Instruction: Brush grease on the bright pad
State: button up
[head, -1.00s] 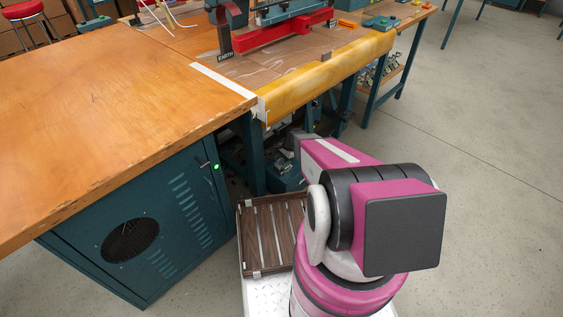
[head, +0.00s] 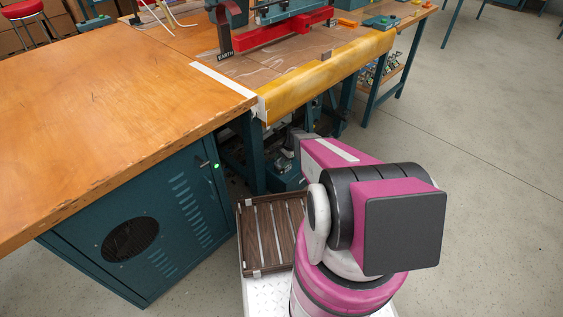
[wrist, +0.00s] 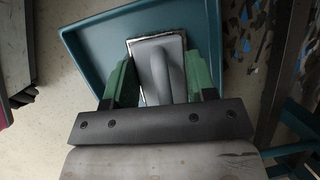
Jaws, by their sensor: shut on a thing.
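In the wrist view my gripper (wrist: 160,72) has its green fingers on either side of a grey tool (wrist: 154,62), and it is shut on it. The tool has a flat, rectangular body with a pale edge and a raised rounded grip. The tool shows against a teal tray (wrist: 82,42); I cannot tell whether it touches the tray. No bristles show, so I cannot tell if it is the grease brush. I cannot make out the bright pad in either view. In the head view my gripper is hidden behind my arm.
A wooden workbench (head: 90,100) stands at the left above a teal cabinet (head: 150,235). A yellow rounded edge (head: 325,78) runs along the bench front beside red equipment (head: 280,32). A slatted wooden tray (head: 272,205) is beside my arm. Open floor (head: 490,200) lies right.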

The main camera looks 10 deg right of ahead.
dwell(0.4)
jog(key=shift+r, duration=3.45)
